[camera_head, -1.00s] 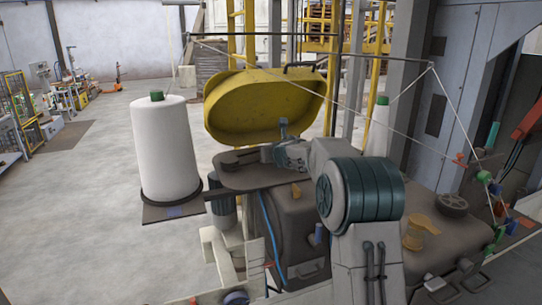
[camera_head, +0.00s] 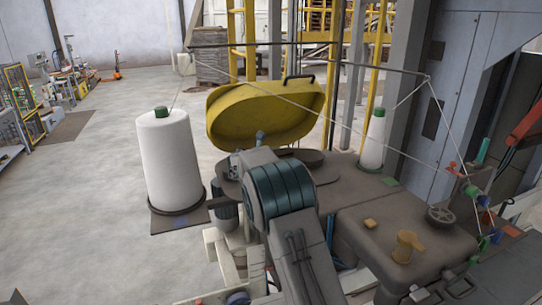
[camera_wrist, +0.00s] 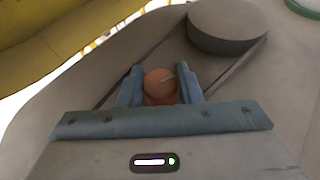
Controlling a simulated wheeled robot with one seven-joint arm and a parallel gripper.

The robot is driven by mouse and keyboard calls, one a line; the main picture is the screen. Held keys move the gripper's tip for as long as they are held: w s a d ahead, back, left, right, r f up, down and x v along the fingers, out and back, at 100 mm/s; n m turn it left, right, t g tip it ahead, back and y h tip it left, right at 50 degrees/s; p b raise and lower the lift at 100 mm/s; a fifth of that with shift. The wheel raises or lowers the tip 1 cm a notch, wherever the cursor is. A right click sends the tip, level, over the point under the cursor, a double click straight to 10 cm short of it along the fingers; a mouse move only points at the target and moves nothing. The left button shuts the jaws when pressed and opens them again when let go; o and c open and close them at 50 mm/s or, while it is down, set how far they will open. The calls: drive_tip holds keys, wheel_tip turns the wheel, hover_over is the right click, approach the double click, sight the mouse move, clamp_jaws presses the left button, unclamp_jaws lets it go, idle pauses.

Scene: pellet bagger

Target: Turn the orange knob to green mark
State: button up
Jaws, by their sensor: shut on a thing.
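In the head view my arm hides the knob, and only the wrist end of my gripper (camera_head: 234,168) shows above the dark machine deck. A green ring (camera_wrist: 303,8) is cut off at the top right corner of the wrist view. I cannot tell whether it is the green mark; no other green mark shows near the knob.
A dark round pulley (camera_wrist: 228,24) with a belt stands close beyond the knob. The raised yellow cover (camera_head: 264,112) is behind the deck. A large white thread cone (camera_head: 168,158) stands at the left, a smaller one (camera_head: 373,140) at the back right.

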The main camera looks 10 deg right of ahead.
drive_tip(key=shift+m+g+h+p, duration=0.4)
drive_tip(key=shift+m+h, duration=0.1)
drive_tip(key=o, duration=1)
drive_tip(key=shift+c, duration=0.2)
drive_tip(key=shift+a, duration=0.1)
drive_tip(key=b+v, duration=0.4)
drive_tip(key=v, duration=0.9)
drive_tip(key=shift+s+a+r, duration=0.2)
drive_tip(key=shift+s, duration=0.1)
